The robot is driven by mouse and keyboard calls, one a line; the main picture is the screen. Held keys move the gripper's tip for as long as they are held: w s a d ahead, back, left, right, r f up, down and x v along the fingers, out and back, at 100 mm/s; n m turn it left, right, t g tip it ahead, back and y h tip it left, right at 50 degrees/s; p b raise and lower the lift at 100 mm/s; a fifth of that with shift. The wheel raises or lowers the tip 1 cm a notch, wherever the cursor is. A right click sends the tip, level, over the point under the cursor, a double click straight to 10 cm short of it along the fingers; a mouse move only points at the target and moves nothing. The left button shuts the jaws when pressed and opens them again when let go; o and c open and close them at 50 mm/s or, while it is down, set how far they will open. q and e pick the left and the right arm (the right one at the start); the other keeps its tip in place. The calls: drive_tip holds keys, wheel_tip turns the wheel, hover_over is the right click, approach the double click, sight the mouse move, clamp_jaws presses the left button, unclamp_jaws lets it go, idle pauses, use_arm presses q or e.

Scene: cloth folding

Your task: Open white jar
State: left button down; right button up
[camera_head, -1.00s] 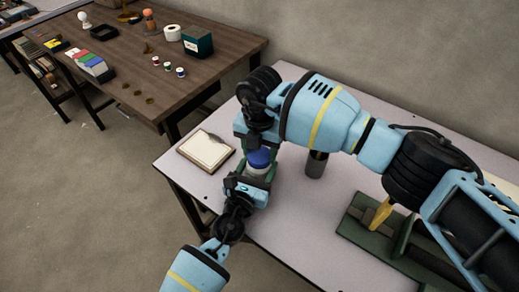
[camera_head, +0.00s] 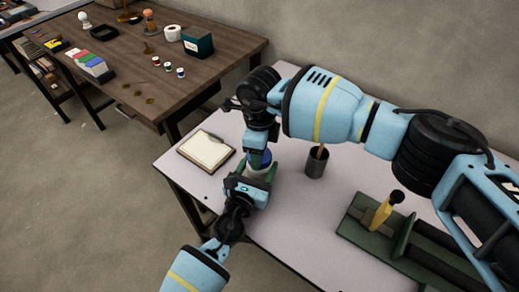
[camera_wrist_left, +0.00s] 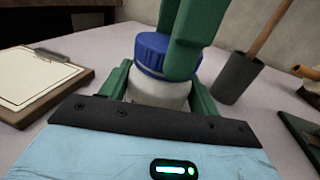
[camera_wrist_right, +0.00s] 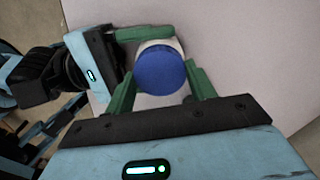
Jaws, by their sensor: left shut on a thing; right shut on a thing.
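The white jar (camera_wrist_left: 158,93) stands on the light table with its blue lid (camera_wrist_left: 155,52) on it. My left gripper (camera_wrist_left: 165,88) is shut on the white jar body, its green fingers on both sides. My right gripper (camera_wrist_right: 158,80) is shut on the blue lid from above, with a green finger at either side of the lid. In the head view the blue lid (camera_head: 262,158) shows between the two grippers, partly hidden by them. The lid still looks seated on the jar.
A clipboard with paper (camera_head: 207,151) lies left of the jar. A dark cup (camera_head: 317,163) with a wooden stick stands to the right. A green tool base (camera_head: 375,235) with a yellow handle (camera_head: 382,213) is further right. A brown table (camera_head: 130,60) with small items is behind left.

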drive_tip(key=n, duration=2)
drive_tip(key=shift+n, duration=0.4)
drive_tip(key=n, duration=0.3)
drive_tip(key=shift+r, duration=0.1)
drive_tip(key=n, duration=0.7)
drive_tip(key=shift+r, duration=0.25)
